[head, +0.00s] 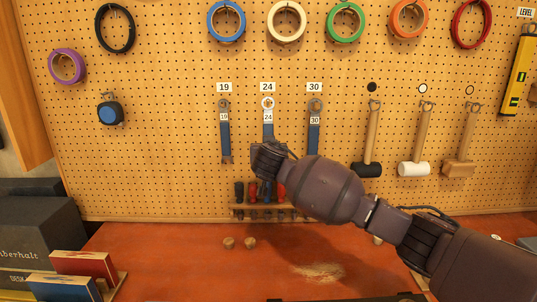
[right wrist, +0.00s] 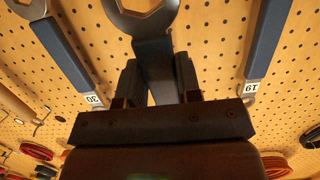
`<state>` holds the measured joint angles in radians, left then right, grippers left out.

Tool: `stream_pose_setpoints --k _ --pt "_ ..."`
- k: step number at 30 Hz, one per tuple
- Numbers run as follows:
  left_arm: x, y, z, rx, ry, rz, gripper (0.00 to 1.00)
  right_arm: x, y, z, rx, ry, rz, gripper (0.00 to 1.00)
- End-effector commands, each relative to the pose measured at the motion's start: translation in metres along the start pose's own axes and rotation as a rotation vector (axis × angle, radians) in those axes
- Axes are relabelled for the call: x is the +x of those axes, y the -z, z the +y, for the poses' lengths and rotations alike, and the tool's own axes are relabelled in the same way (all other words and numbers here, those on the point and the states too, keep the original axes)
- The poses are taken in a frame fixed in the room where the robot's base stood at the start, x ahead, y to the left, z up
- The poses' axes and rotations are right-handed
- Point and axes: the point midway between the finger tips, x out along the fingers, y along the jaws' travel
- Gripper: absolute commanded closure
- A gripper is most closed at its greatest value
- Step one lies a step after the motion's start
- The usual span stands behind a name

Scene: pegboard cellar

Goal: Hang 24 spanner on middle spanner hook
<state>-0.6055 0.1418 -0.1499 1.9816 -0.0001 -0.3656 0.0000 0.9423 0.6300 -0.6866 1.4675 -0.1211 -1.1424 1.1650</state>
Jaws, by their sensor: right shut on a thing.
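The 24 spanner (head: 268,130) hangs upright against the pegboard under the 24 sign (head: 267,87), with a blue handle and a ring end at the top. My right gripper (head: 268,148) is shut on its lower part and covers its lower end. In the right wrist view, the spanner (right wrist: 153,55) stands between the fingers (right wrist: 158,85). Its ring end is level with the middle hook spot, but I cannot tell whether the hook passes through it. The 19 spanner (head: 225,140) hangs left and the 30 spanner (head: 314,135) right. My left gripper is out of view.
A screwdriver rack (head: 240,208) is just below my right gripper. Mallets (head: 414,168) hang to the right, tape rolls (head: 286,20) above, and a tape measure (head: 110,112) to the left. The red bench (head: 180,265) below is mostly clear.

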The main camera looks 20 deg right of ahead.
Motion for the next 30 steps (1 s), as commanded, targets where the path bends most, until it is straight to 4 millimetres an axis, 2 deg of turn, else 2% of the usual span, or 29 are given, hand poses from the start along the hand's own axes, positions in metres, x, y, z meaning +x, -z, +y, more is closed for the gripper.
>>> stream_pose_setpoints --k 15,30 --pt "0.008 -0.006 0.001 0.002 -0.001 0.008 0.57 0.023 -0.001 -0.001 0.001 0.001 0.001 1.0" --pt "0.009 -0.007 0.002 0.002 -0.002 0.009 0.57 0.028 -0.001 0.0 0.001 0.0 0.002 1.0"
